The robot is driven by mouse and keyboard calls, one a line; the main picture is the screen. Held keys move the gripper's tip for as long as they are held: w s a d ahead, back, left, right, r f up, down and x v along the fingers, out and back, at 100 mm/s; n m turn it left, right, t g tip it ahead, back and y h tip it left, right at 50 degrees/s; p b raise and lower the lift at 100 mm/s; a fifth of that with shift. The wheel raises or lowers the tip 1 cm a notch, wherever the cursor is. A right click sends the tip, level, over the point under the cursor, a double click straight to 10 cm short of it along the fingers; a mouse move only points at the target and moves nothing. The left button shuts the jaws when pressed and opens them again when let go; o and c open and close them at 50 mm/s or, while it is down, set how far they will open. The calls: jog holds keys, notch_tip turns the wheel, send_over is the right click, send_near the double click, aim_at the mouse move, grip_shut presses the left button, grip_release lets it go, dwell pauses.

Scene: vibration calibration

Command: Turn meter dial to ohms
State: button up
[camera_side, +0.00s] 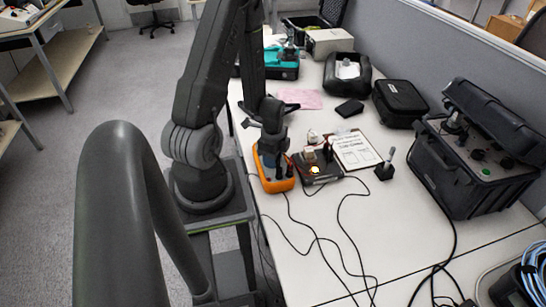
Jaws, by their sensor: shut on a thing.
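The orange meter (279,185) lies on the white table near its left edge, close to the base of my arm. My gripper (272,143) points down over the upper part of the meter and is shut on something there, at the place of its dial. The dial itself is hidden behind the gripper, so its setting cannot be read. Dark plugs stand at the lower end of the meter, and black leads run from there over the table.
A dark box with a yellow light (314,170) stands right of the meter. Beyond it are a clipboard (356,150), a small black stand (385,170) and a large open black case (478,165). Black cables cross the front table. A pink sheet (302,98) lies behind.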

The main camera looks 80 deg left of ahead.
dwell(0.3)
jog(key=o, duration=0.9)
notch_tip(320, 180, up, 14)
jog(key=shift+f, duration=0.1)
dwell(0.5)
